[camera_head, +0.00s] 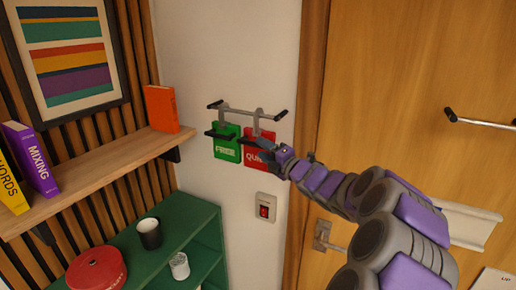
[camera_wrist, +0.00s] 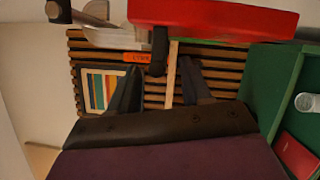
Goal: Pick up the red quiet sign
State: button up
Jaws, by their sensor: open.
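The red quiet sign (camera_head: 256,156) hangs beside a green "FREE" sign (camera_head: 226,149) from a dark wall rail (camera_head: 248,111). My gripper (camera_head: 272,155) is at the red sign's right side and covers part of its lettering. In the wrist view the red sign (camera_wrist: 215,16) is large across the top, seen edge-on. A dark handle (camera_wrist: 158,52) sticks out from it, between and just beyond the fingertips of my gripper (camera_wrist: 161,68). The fingers are apart with nothing clamped between them. Whether a finger touches the sign cannot be told.
A wooden shelf (camera_head: 100,178) with books and an orange book (camera_head: 161,108) is at left. Below it a green cabinet (camera_head: 180,218) holds a dark mug (camera_head: 149,235) and a red round tin (camera_head: 97,269). A wooden door (camera_head: 400,90) stands right.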

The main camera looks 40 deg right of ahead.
aim_at(252, 145)
jog(key=shift+w+d, duration=0.15)
jog(key=shift+d, duration=0.1)
jog(key=shift+w+d, duration=0.1)
jog(key=shift+w, duration=0.2)
jog(key=w, duration=0.1)
jog(key=w+a, duration=0.1)
jog(key=w+a+p, duration=0.1)
jog(key=w, duration=0.1)
jog(key=shift+w+r, duration=0.1)
jog(key=shift+r, duration=0.05)
jog(key=shift+d, duration=0.75)
jog(key=shift+c, duration=1.4)
jog(key=shift+a, duration=0.6)
grip_shut()
jog(key=shift+d, duration=0.1)
